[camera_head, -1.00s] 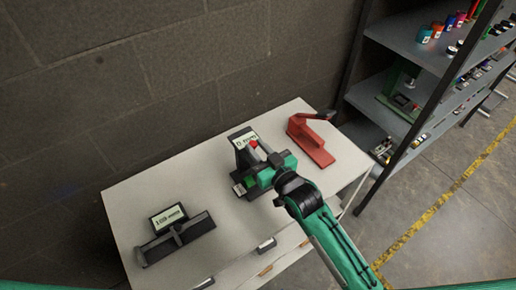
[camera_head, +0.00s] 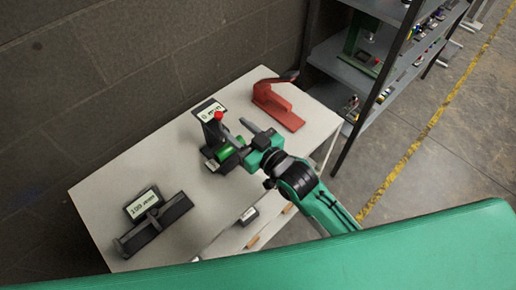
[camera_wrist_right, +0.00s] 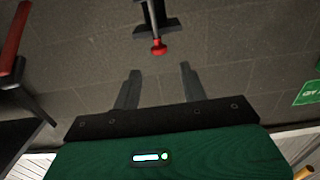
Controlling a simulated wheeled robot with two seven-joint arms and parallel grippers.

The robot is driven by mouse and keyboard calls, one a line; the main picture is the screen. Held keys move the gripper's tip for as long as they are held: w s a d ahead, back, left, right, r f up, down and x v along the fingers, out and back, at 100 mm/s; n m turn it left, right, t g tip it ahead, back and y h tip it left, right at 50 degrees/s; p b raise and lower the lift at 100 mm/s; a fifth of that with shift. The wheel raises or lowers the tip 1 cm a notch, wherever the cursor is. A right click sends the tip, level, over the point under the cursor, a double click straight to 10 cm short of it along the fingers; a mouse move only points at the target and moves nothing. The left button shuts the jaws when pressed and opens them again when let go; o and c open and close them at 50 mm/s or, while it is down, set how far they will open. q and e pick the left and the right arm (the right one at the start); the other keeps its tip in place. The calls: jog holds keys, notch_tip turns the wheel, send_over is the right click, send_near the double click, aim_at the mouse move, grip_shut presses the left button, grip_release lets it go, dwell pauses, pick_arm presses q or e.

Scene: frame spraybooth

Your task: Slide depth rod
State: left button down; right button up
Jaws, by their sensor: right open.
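A dark upright gauge (camera_head: 212,132) with a white display and a red knob (camera_head: 218,116) stands near the middle of the white table. A green cylinder (camera_head: 227,155) sits low on it. In the right wrist view, the red knob (camera_wrist_right: 158,47) hangs on a thin dark rod (camera_wrist_right: 152,20), ahead of and between my fingertips, apart from them. My right gripper (camera_head: 241,133) is open and empty just right of the gauge; its fingers also show in the wrist view (camera_wrist_right: 159,72). My arm hides part of the gauge's right side. My left gripper is out of view.
A second dark gauge with a display (camera_head: 153,222) lies at the table's left. A red stand (camera_head: 277,105) is at the far right of the white table (camera_head: 105,195). A grey shelf (camera_head: 345,75) with small items stands beyond. A brick wall runs behind.

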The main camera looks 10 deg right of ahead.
jog(key=b+v, duration=0.2)
jog(key=v, duration=0.5)
jog(key=shift+s+d, duration=0.25)
jog(key=shift+s, duration=0.05)
